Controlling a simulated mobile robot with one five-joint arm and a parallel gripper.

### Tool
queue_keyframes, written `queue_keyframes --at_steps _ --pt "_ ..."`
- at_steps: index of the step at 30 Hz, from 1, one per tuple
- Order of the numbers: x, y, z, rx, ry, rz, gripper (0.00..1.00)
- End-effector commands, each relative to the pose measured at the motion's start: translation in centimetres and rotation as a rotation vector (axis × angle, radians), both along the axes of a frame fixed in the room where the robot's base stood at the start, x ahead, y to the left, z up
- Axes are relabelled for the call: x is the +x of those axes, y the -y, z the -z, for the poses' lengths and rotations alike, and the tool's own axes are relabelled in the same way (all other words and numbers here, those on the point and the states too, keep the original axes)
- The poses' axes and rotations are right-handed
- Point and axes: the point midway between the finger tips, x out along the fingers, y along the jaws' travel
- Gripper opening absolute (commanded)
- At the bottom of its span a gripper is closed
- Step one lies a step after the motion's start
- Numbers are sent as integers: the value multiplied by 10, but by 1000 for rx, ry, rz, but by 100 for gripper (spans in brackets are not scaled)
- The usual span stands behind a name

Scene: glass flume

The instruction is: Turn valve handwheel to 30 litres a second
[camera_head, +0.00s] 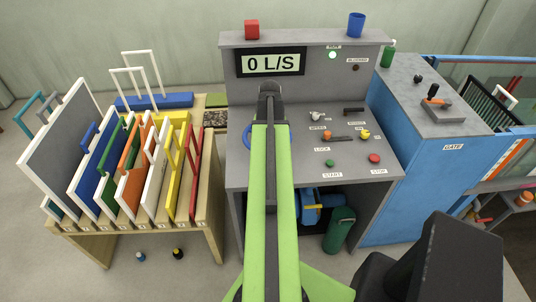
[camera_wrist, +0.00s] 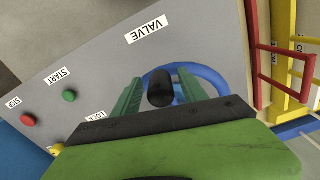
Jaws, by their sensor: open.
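The blue valve handwheel (camera_wrist: 208,74) lies on the grey console top beside the VALVE label in the wrist view. A black knob (camera_wrist: 160,90) stands at the wheel, between my fingers in that view. The display (camera_head: 271,63) on the console's back panel reads 0 L/S.
A green start button (camera_head: 329,162), a red stop button (camera_head: 374,158) and small levers stand right of the handwheel. A red block (camera_head: 252,29) and blue cup (camera_head: 356,25) sit on the console's upper ledge. A rack of coloured panels (camera_head: 130,160) stands at left.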

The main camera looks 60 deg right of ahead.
Motion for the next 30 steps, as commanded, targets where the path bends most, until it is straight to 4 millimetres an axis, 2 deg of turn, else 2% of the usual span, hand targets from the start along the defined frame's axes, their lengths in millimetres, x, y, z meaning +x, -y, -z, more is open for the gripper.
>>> queue_keyframes --at_steps 7,18,19,30 --pt "0 0 0 0 0 1 50" --pt "-1 1 0 0 -1 1 2" --pt "-1 1 0 0 -1 1 0" --pt "-2 1 0 -1 -2 3 0"
